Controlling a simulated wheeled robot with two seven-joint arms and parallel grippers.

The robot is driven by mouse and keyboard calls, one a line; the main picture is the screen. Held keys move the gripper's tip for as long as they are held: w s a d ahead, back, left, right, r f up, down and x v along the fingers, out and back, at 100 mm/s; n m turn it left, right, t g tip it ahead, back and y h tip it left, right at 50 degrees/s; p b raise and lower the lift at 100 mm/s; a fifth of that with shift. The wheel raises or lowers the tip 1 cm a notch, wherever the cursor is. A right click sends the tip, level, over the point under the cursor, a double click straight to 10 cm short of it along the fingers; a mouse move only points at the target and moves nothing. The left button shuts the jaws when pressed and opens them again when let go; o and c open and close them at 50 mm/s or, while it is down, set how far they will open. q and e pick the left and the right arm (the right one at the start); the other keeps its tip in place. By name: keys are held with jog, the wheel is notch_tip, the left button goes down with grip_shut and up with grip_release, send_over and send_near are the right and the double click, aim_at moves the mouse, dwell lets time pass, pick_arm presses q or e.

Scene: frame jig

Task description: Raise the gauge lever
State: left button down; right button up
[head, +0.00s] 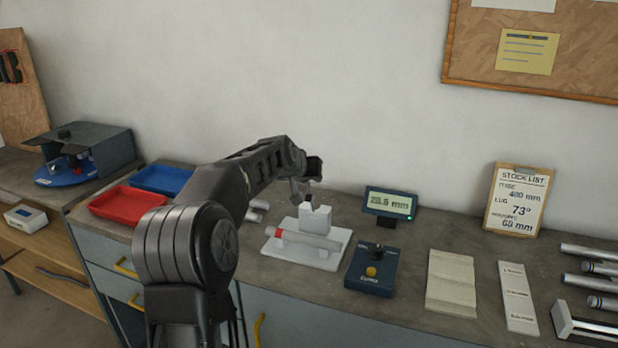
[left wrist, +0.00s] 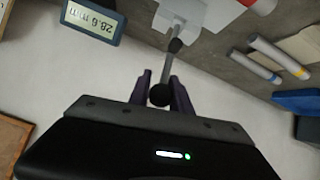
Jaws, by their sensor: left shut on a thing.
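The gauge is a white block (head: 315,218) on a white base plate (head: 330,262), with a tube (head: 310,238) that has a red end lying across it. In the left wrist view, the gauge lever (left wrist: 172,60) is a thin grey rod ending in a dark round knob (left wrist: 160,95). My left gripper (left wrist: 161,90) is shut on the lever at its knob end, one finger on each side. In the head view my left gripper (head: 309,180) is above the block, and my arm partly hides the lever. My right gripper is in neither view.
A display (head: 390,203) reading about 28.6 mm stands behind a blue box with a yellow button (head: 371,271). A red tray (head: 127,205) and a blue tray (head: 161,179) are at left. Pale plates (head: 451,283) and several tubes (head: 595,268) lie at right.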

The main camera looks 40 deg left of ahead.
pick_arm(q)
jog(key=shift+d+f, duration=0.15)
jog(key=shift+f, duration=0.2)
jog(key=c, duration=1.5)
grip_release()
jog(key=shift+c, duration=0.2)
jog(key=shift+o, duration=1.4)
jog(key=shift+w, duration=0.15)
jog(key=shift+r, duration=0.15)
jog(key=shift+r, duration=0.1)
jog(key=shift+s+r, duration=0.2)
jog(key=shift+s, duration=0.15)
jog(key=b+v, duration=0.2)
jog(key=v, duration=0.5)
jog(key=shift+c, duration=0.3)
